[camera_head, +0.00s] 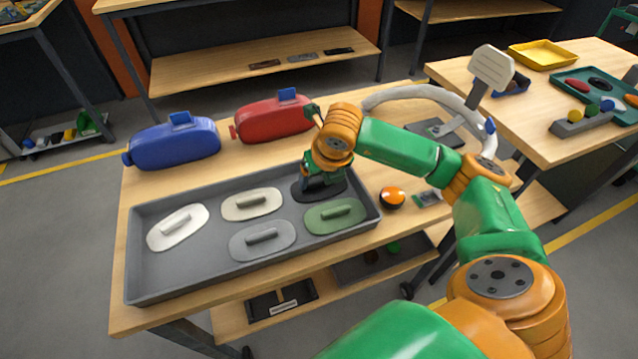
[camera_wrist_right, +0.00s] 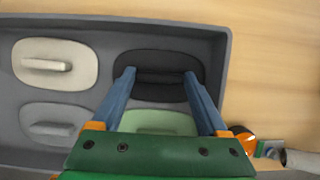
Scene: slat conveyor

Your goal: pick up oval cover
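Several oval covers with bar handles lie in a grey tray (camera_head: 140,270) on the wooden table. They are a white cover (camera_head: 178,228), a cream cover (camera_head: 251,204), a grey cover (camera_head: 263,240), a green cover (camera_head: 335,217) and a black cover (camera_head: 299,193). My right gripper (camera_head: 319,181) is down over the black cover and partly hides it. In the right wrist view its two blue fingers are spread, one near each end of the black cover's handle (camera_wrist_right: 160,76). I cannot tell whether they touch it. My left gripper is not in view.
A blue canister (camera_head: 172,146) and a red canister (camera_head: 273,119) lie behind the tray. An orange and black button (camera_head: 392,198) sits right of the tray. A lamp-like stand (camera_head: 478,95) is farther right. A second table holds a yellow tray (camera_head: 543,54).

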